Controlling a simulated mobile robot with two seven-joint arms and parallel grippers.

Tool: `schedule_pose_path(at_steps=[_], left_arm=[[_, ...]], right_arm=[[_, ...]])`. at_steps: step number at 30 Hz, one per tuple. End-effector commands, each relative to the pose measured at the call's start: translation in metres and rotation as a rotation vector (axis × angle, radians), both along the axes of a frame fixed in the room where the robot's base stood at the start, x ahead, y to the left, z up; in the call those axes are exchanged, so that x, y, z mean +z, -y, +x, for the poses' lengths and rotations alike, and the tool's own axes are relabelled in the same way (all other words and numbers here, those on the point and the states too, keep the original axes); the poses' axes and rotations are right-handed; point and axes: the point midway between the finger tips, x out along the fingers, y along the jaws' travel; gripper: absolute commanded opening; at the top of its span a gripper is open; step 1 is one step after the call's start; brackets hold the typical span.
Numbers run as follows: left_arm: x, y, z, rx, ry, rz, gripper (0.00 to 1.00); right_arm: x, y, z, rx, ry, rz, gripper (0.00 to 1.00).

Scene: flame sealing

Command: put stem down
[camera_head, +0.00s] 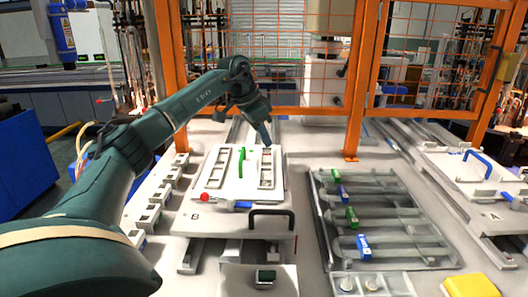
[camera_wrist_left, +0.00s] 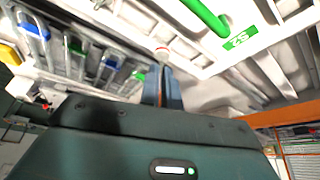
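My left gripper (camera_head: 266,140) points down over the right slotted strip of the white plate (camera_head: 209,178) on fixture B. In the left wrist view its two fingers (camera_wrist_left: 162,88) are close together. A small round pale piece with a reddish rim, which looks like the end of the stem (camera_wrist_left: 162,52), shows at their tips. The rest of the stem is hidden by the fingers, and I cannot tell whether it touches the plate. In the head view the stem is too small to make out. My right gripper is not in view.
A green handle (camera_head: 241,163) stands on the plate, left of the gripper. Fixture B has a black handle (camera_head: 271,214) and a red knob (camera_head: 204,197). A tray (camera_head: 419,237) of grey tubes with blue and green tags lies right. Orange fence posts (camera_head: 356,90) stand behind.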

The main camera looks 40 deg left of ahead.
Motion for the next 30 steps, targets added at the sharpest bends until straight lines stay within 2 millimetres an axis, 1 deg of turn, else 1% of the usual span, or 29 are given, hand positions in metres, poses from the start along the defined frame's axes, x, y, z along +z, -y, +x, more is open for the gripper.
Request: schedule_pose_path(at_steps=[5,9,11,21,22,29,30], left_arm=[[-0.015,-0.001,-0.001,0.001,-0.003,0.001,0.00],[-0.035,0.000,-0.001,0.001,-0.003,0.000,0.00],[-0.040,0.000,-0.001,0.001,-0.001,-0.001,0.00],[-0.044,0.000,0.000,0.001,0.000,0.000,0.00],[-0.043,0.000,0.000,0.000,0.001,0.000,0.07],[-0.043,0.000,0.000,0.000,0.001,0.000,0.26],[-0.043,0.000,0.000,0.000,0.001,0.000,0.26]], right_arm=[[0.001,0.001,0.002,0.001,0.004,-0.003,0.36],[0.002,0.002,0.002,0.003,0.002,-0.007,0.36],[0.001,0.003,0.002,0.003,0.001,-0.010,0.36],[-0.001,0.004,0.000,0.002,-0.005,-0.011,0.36],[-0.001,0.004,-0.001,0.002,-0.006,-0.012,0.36],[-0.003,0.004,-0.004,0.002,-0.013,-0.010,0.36],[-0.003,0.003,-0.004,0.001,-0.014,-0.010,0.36]])
